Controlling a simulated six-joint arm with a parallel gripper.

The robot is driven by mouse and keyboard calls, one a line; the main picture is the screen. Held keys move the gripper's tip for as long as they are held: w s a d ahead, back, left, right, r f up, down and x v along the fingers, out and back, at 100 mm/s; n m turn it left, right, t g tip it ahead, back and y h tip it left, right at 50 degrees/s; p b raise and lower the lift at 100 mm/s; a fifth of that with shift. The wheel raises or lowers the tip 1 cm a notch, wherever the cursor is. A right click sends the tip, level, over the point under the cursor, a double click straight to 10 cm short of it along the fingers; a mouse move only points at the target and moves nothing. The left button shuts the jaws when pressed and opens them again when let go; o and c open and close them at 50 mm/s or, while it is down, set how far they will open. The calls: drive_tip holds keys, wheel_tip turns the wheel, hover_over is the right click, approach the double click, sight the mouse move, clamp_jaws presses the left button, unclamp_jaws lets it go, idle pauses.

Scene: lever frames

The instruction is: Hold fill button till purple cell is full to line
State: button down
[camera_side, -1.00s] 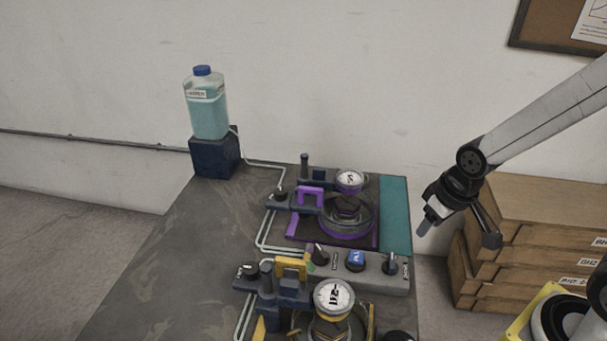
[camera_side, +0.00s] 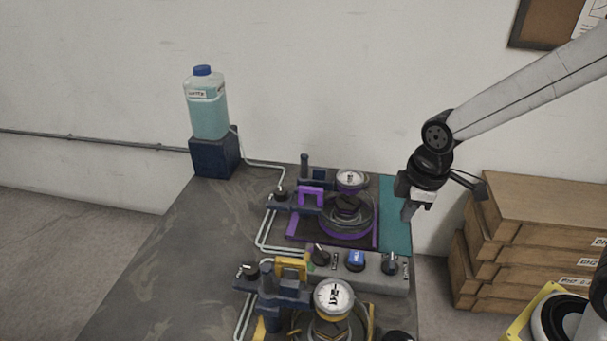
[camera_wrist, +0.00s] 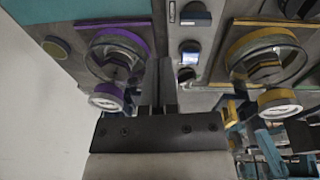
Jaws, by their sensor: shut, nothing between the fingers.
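The purple cell (camera_side: 346,233) is a round clear vessel with a purple ring on the bench, also in the wrist view (camera_wrist: 150,36). A white-faced gauge (camera_side: 350,179) stands behind it. I cannot make out its liquid level or line. A blue button (camera_side: 356,260) sits between two dark knobs on the grey control panel (camera_side: 375,281); it looks lit in the wrist view (camera_wrist: 190,57). I cannot read whether its label says fill. My gripper (camera_side: 408,213) is shut and empty, pointing down above the teal strip, right of the purple cell and apart from the button.
A yellow cell with its gauge (camera_side: 334,298) stands at the front. A bottle of teal liquid (camera_side: 208,110) stands on a dark block at the back left, with thin tubes running to the cells. The bench's left part is clear.

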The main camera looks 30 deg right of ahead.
drive_tip(key=w+a+r+n, duration=0.1)
drive_tip(key=a+r+n, duration=0.15)
drive_tip(key=n, duration=0.25)
wheel_tip(320, 180, up, 4)
drive_tip(key=n+g, duration=0.2)
drive_tip(key=n, duration=1)
hover_over(356, 257)
drive_tip(key=shift+f, duration=0.1)
wheel_tip(356, 257, down, 14)
drive_tip(key=shift+r, duration=0.1)
idle(0.4)
